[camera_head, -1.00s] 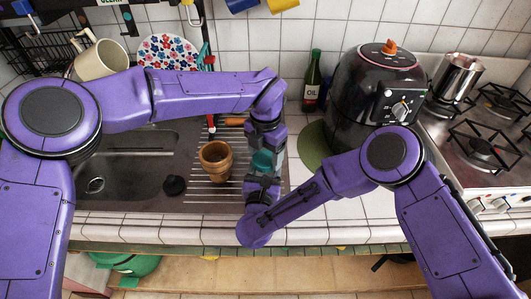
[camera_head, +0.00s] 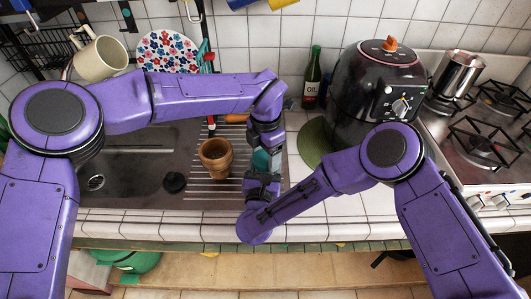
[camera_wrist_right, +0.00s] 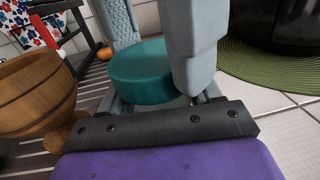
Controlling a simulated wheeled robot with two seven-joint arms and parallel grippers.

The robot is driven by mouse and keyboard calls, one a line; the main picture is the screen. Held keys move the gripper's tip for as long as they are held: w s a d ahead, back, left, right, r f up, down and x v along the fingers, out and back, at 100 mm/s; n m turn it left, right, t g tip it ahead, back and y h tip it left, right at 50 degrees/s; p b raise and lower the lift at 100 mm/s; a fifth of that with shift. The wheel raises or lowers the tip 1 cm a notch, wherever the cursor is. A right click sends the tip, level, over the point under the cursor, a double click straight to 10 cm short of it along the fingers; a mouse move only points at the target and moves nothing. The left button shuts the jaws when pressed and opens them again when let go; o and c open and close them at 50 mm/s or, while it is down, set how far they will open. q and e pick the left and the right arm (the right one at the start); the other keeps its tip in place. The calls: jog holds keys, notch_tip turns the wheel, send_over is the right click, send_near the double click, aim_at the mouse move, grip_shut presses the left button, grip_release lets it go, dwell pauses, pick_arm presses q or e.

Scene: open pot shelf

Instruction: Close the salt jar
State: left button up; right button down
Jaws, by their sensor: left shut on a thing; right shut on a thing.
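The salt jar shows as a teal round piece (camera_head: 261,160), held above the drainer side of the sink counter. In the right wrist view the teal piece (camera_wrist_right: 143,72) is a short, smooth cylinder between grey fingers. My left gripper (camera_head: 264,150) comes down from above and is shut on the jar's upper part. My right gripper (camera_head: 262,172) reaches up from below and is shut on the jar. The two grippers meet around it, one above the other. Fingers hide much of the jar, so I cannot tell whether the lid and body are seated together.
A wooden pot (camera_head: 216,157) stands close left of my grippers on the ribbed drainer. A green round mat (camera_head: 314,142), an oil bottle (camera_head: 312,80) and a black fryer (camera_head: 372,85) are to the right.

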pick_arm(q)
jog(key=o, duration=0.9)
jog(key=shift+o, duration=0.5)
jog(key=shift+s, duration=0.1)
jog(key=shift+d, duration=0.1)
jog(key=shift+r, duration=2.3)
jog(key=shift+c, duration=0.4)
